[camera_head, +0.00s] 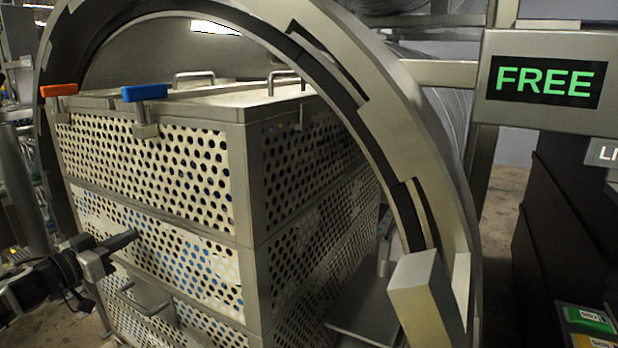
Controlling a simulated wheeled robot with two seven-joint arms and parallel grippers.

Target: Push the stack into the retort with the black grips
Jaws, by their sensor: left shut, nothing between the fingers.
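The stack (243,165) of perforated metal baskets, with a flat lid, stands in the round mouth of the retort (395,115). Its front face is towards me and the retort's ring arches over it. My left gripper (134,236) is shut and empty, its dark fingertips at the middle tier of the front face; whether they touch it I cannot tell. An orange grip (58,90) and a blue grip (145,92) sit on clamps at the lid's front edge. I cannot make out black grips for certain. My right gripper is not in view.
A sign reading FREE (543,82) hangs at upper right. A metal block (425,300) juts from the ring's lower right. Dark panels (560,230) stand at right, with a green-topped button box (588,320) below. Bare floor shows between ring and panels.

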